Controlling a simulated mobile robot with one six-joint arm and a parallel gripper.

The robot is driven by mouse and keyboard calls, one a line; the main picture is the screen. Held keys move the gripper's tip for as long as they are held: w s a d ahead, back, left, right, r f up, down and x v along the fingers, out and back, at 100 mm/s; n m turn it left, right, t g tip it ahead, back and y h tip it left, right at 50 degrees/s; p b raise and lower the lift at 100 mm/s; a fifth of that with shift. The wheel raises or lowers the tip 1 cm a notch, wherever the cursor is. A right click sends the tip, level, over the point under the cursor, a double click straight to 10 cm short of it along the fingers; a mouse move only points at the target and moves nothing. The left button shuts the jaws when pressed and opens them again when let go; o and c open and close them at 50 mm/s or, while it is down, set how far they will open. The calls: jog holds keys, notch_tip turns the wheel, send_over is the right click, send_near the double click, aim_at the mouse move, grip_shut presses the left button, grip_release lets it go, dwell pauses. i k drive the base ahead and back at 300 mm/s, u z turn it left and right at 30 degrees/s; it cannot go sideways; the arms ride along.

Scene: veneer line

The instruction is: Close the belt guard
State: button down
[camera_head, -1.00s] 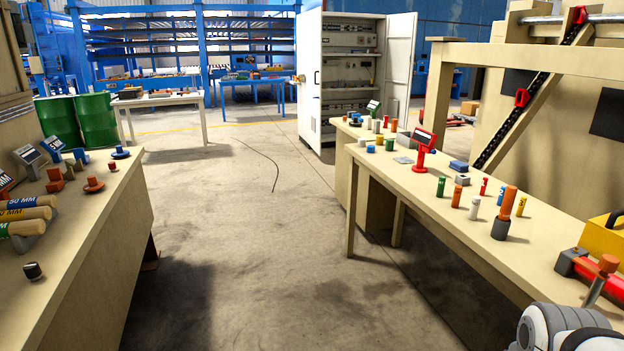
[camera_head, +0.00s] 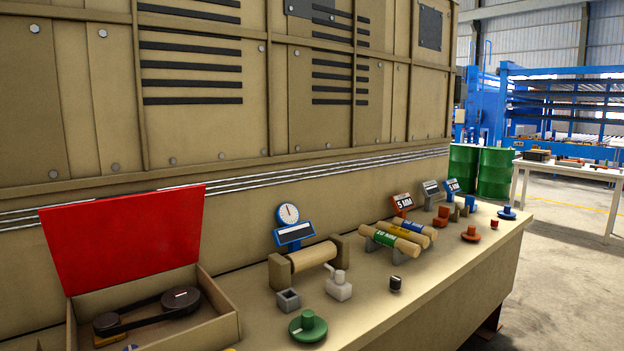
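The belt guard is a tan open-topped box (camera_head: 222,317) at the left end of the bench, with a red lid (camera_head: 125,236) standing up and open along its back edge. Inside the box a dark belt (camera_head: 146,312) runs around pulleys, with a small yellow piece at its left end. The front left of the box is cut off by the picture's lower edge. My gripper is not in view.
The bench (camera_head: 440,268) carries a wooden roller (camera_head: 312,256) on a stand, a dial gauge (camera_head: 288,215), a green knob (camera_head: 308,326) and several labelled rolls (camera_head: 400,236). A tan machine wall rises behind. Open floor lies at the right, near green drums (camera_head: 495,172).

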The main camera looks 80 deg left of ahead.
aim_at(104, 242)
jog(key=u, duration=0.85)
jog(key=k, duration=0.1)
jog(key=u, duration=2.85)
jog(key=i, duration=1.65)
jog(key=u, duration=0.05)
